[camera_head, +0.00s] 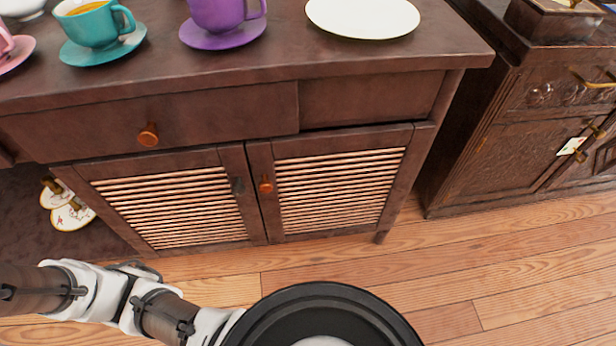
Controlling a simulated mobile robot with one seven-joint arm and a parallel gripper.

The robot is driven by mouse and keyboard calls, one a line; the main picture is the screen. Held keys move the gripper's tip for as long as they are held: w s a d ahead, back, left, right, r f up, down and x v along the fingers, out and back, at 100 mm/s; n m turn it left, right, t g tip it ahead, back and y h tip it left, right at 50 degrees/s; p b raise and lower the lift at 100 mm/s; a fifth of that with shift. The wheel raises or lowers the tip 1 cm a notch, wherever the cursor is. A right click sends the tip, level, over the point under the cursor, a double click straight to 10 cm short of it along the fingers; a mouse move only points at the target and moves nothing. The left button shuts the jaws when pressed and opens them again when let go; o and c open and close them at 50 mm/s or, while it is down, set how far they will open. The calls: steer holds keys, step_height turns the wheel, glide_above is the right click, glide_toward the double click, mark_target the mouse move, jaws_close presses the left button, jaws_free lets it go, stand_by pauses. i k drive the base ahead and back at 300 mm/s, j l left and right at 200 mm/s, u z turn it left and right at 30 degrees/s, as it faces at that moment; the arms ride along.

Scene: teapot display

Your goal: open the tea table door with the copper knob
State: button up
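The tea table (240,66) is a dark reddish-brown wooden cabinet across the upper part of the view. Two slatted doors sit side by side in its lower front. The right door (340,182) has a small orange copper knob (266,184) near its left edge. The left door (172,205) has a dark grey knob (238,185) near its right edge. A dark gap shows above the right door; I cannot tell whether that door is slightly ajar. My arm crosses the lower left, below the doors. My gripper is not in view.
A drawer (200,124) above the doors has another copper knob (149,135). On the tabletop are a teal cup (95,25), a purple cup (222,12) and a white plate (363,16). A carved cabinet (520,130) stands right. Wooden floor (480,270) in front is clear.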

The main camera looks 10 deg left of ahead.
mark_target(318, 186)
steer(key=k+j+u, duration=0.4)
steer(key=k+j, duration=0.55)
